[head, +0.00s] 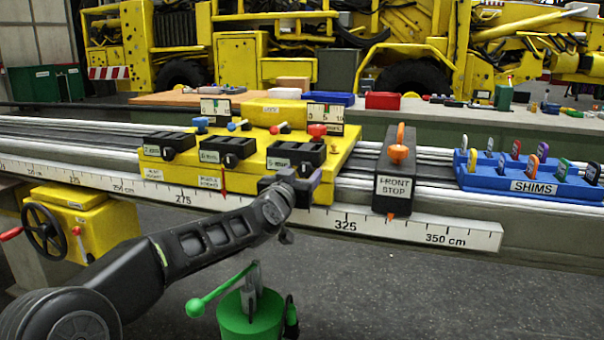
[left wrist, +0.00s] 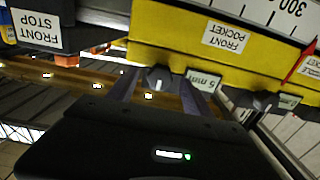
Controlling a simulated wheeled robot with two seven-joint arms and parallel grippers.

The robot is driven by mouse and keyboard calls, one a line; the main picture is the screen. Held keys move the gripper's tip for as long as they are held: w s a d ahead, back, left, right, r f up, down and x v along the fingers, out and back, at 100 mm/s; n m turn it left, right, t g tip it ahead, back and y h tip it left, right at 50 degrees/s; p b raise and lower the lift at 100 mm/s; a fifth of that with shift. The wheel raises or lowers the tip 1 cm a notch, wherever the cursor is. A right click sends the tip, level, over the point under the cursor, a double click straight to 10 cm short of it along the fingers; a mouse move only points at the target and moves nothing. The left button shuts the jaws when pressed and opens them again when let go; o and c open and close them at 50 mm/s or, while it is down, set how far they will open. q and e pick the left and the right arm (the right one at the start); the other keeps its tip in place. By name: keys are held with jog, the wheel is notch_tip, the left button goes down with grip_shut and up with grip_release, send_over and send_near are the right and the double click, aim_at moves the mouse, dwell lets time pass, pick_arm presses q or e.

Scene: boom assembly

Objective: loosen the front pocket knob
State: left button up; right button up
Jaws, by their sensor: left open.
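The yellow carriage (head: 345,150) sits on the rail, with several black blocks along its near side, each with a dark knob. The front pocket knob (head: 305,169) is on the rightmost block in the head view, partly hidden by my gripper. In the left wrist view, a dark knob (left wrist: 158,79) with a pale mark shows beside the "FRONT POCKET" label (left wrist: 226,37). My left gripper (head: 291,182) is open, reaching in from the near side. Its fingers (left wrist: 158,92) show on either side of the knob; I cannot tell whether they touch it.
The black front stop (head: 397,182) with an orange knob (head: 398,154) stands right of the carriage. A blue shims tray (head: 530,184) is farther right. A white ruler strip (head: 420,232) runs along the rail front. A green stand with a lever (head: 245,315) is below on the floor.

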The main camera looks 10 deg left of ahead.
pick_arm(q)
jog(key=shift+w, duration=0.45)
jog(key=shift+c, duration=0.2)
grip_shut()
